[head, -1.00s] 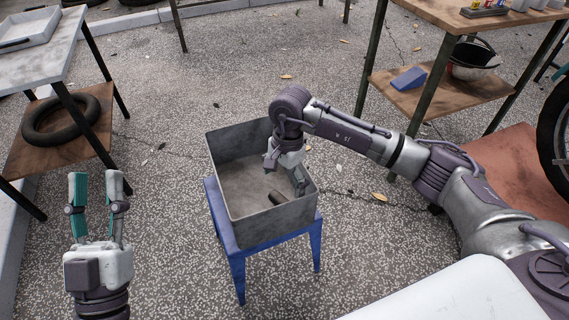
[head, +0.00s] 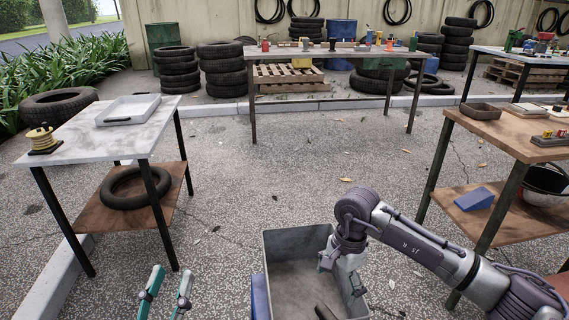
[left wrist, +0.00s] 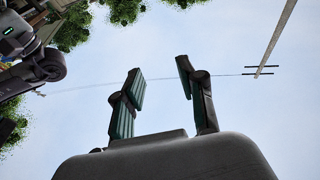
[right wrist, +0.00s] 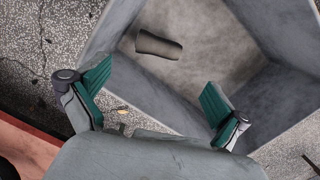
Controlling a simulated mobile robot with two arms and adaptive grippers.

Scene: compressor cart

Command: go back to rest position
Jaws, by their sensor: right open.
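My left gripper (head: 166,292) is at the bottom left of the head view, open and empty. In the left wrist view its two fingers (left wrist: 164,100) stand apart against the sky. My right gripper (head: 340,268) is over the right side of a grey bin (head: 292,243). In the right wrist view the right fingers (right wrist: 157,108) are wide apart with nothing between them, over the bin opening. A dark cylindrical object (right wrist: 158,44) lies on the bin's floor, apart from the fingers; part of it shows in the head view (head: 325,312).
The bin rests on a blue stand (head: 259,297). A white-topped table (head: 90,135) with a grey tray stands at left. A wooden bench (head: 515,140) stands at right, a long workbench (head: 330,52) at the back. The paved floor between them is mostly clear.

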